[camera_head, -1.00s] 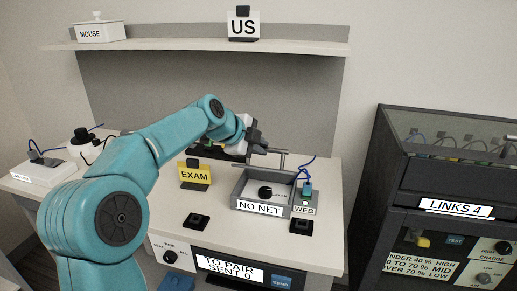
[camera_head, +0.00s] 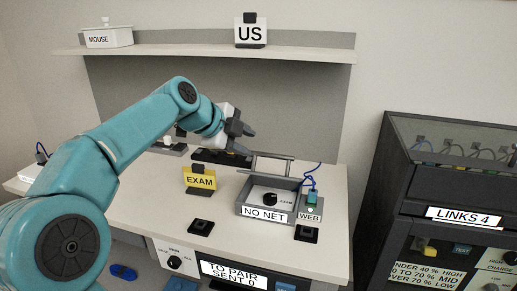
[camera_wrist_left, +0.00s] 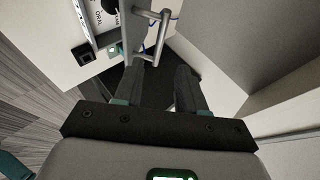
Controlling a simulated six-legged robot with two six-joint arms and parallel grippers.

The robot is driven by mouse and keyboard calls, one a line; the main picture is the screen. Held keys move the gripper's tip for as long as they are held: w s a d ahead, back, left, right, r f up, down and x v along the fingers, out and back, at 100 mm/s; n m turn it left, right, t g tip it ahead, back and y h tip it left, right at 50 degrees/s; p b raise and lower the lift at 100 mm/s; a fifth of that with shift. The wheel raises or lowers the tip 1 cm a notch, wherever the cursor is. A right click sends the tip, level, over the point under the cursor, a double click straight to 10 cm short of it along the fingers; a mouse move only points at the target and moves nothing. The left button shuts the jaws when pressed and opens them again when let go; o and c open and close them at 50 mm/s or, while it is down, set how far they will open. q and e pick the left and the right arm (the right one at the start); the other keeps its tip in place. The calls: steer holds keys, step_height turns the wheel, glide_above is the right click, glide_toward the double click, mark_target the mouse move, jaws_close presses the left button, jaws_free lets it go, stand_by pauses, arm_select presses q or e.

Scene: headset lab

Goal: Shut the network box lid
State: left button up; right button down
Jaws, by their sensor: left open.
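The grey network box (camera_head: 242,196) stands on the desk with a "NO NET" label on its front and a black dial inside. Its top is open. A lid with a bar handle (camera_head: 272,156) stands raised at the back of the box. In the left wrist view the handle (camera_wrist_left: 162,38) lies just beyond my open fingers (camera_wrist_left: 160,88). My right gripper is not in view.
A small "WEB" unit (camera_head: 310,214) with a blue cable stands at the box's right. A yellow "EXAM" sign (camera_head: 200,180) stands to its left, with black pads (camera_head: 201,227) in front. A dark cabinet (camera_head: 440,180) is at the right. A shelf (camera_head: 205,47) runs above.

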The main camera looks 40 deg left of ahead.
arm_select(q)
steer(key=v, duration=0.7)
steer(key=shift+r, duration=0.1)
